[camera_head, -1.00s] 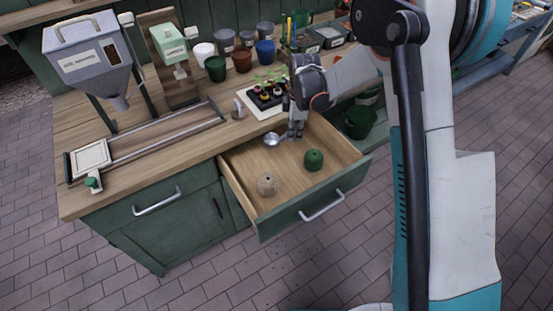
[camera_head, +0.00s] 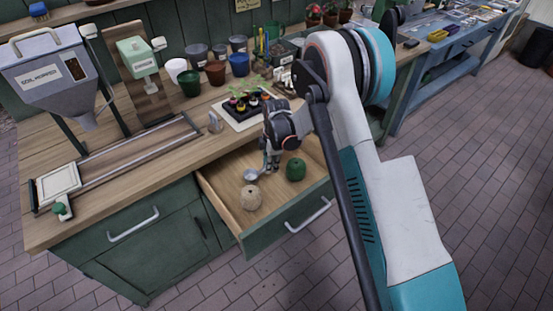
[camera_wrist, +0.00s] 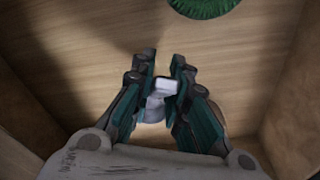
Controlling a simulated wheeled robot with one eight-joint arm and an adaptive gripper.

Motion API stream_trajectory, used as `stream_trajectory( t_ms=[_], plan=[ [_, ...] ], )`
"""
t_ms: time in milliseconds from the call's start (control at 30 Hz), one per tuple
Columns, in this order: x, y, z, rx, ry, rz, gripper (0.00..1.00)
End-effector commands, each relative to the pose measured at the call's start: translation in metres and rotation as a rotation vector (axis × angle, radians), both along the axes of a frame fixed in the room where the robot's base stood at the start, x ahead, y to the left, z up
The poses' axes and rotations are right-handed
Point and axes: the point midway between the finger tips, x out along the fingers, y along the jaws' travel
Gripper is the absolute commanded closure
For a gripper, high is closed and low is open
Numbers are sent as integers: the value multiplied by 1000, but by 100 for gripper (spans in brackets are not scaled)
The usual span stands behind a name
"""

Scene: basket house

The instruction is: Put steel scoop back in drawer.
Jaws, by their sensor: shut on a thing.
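The steel scoop (camera_head: 251,174) shows its small round bowl at the left of my gripper (camera_head: 271,166) in the head view. My gripper is shut on the scoop, pointing down inside the open drawer (camera_head: 226,206). In the wrist view my fingers (camera_wrist: 163,80) close on the scoop's pale metal handle end (camera_wrist: 166,86); the rest of the scoop is mostly hidden below it. The scoop is low over the drawer floor; I cannot tell whether it touches.
In the drawer lie a tan twine ball (camera_head: 251,198) in front of the scoop and a green ball (camera_head: 296,169) to the right. The drawer's left floor is bare. A seedling tray (camera_head: 243,110) and several pots stand on the wooden bench (camera_head: 146,159) behind.

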Motion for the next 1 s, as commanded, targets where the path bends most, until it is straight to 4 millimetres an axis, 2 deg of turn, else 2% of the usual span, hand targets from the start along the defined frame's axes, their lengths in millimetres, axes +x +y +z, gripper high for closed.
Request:
stream_trajectory(
  t_ms=[100, 333, 533, 633, 1000],
  plan=[
    [12, -6, -1, 0, 0, 0, 100],
    [25, -13, 0, 0, 0, -1, 100],
    [54, -28, -1, 0, 0, -2, 100],
    [51, -26, -13, 0, 1, 1, 100],
    [51, -26, -15, 0, 0, 1, 100]
  ],
)
